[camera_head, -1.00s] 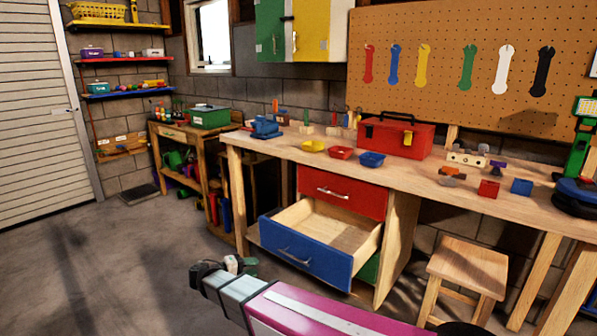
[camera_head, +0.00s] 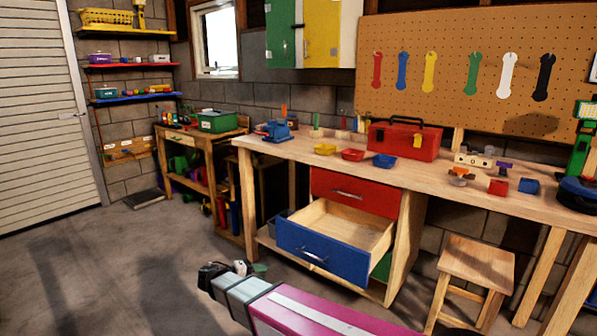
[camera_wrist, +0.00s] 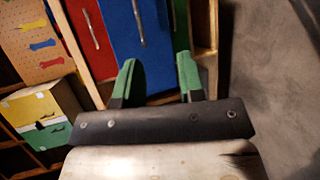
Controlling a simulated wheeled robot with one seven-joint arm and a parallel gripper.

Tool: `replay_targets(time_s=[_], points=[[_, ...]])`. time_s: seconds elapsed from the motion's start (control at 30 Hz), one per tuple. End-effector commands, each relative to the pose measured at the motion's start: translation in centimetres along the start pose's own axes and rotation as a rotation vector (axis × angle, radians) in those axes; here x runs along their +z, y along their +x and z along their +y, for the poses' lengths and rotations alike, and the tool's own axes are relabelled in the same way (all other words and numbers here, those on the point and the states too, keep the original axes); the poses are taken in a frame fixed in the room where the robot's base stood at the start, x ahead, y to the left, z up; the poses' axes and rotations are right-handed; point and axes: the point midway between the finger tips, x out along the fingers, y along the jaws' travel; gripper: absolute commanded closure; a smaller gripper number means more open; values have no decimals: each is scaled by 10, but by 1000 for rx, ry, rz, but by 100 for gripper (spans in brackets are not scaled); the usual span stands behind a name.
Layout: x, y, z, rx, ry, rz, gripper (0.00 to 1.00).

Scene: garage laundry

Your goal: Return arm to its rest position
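My gripper (camera_wrist: 158,80) shows in the wrist view with its two green-tipped fingers spread apart and nothing between them. In the head view, my arm reaches in from the bottom edge, with its end low in front of the workbench. The blue drawer (camera_head: 318,252) is pulled open and its visible inside looks empty. The red drawer (camera_head: 350,190) above it is shut. In the wrist view, the blue drawer (camera_wrist: 140,35) and red drawer (camera_wrist: 92,35) lie beyond the fingers, with a visible gap to them.
The workbench (camera_head: 465,195) holds a red toolbox (camera_head: 404,140) and small bins. A wooden stool (camera_head: 477,262) stands at the right, near the bench. A side table (camera_head: 200,150) stands behind. The concrete floor (camera_head: 110,260) at the left is clear.

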Motion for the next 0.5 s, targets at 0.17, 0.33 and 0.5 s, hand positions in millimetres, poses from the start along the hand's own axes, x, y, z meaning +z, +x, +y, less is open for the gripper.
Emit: replay_targets(time_s=[0.17,0.33,0.5], points=[[10,31,1,-80,-12,-37,64],[23,67,0,-190,-23,-79,64],[46,118,-3,-364,-18,-136,64]])
